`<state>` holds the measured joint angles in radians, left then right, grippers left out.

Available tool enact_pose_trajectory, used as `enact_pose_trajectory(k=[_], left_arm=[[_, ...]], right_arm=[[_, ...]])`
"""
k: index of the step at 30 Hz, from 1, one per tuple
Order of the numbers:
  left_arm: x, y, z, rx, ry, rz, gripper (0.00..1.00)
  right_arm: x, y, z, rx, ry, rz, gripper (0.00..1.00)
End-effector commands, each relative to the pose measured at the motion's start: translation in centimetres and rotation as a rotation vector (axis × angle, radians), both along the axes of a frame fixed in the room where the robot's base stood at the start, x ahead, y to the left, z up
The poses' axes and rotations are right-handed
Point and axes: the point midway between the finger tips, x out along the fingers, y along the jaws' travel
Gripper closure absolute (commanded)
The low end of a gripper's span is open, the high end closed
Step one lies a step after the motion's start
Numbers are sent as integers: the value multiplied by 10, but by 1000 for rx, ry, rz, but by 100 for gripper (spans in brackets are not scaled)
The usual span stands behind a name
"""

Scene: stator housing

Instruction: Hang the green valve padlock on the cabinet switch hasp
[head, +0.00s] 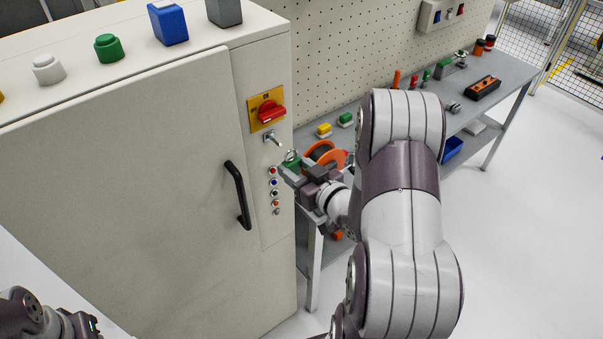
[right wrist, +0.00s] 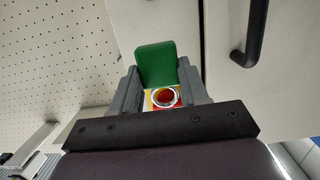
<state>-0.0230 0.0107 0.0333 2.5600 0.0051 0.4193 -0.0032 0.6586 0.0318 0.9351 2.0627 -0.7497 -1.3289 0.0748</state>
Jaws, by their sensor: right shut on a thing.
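My right gripper (head: 294,172) is beside the right part of the cabinet front, a little below the hasp. It is shut on the green padlock (right wrist: 155,63), whose green body shows between the two grey fingers in the right wrist view. In the head view the padlock (head: 291,162) is partly hidden by the gripper, with its shackle upward. The cabinet switch hasp (head: 272,138) is a small metal piece below the red rotary switch (head: 270,111) on its yellow plate. The padlock and hasp look apart. My left gripper (head: 88,325) is at the lower left, its jaws unclear.
The cabinet (head: 130,170) has a black door handle (head: 238,195) and a column of small buttons (head: 274,190) near my right gripper. A grey bench (head: 380,115) with padlocks, an orange reel (head: 324,153) and tools stands behind my right arm.

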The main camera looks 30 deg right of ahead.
Motion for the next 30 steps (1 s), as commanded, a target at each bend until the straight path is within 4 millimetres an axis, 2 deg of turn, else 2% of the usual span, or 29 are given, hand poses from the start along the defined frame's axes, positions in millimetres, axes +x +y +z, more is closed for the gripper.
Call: enact_pose_trajectory(k=[24, 30], left_arm=[[0, 0, -17, 0, 0, 0, 67], [0, 0, -24, 0, 0, 0, 67]], right_arm=[[58, 5, -3, -2, -2, 1, 89], [65, 5, -9, 0, -2, -1, 89]])
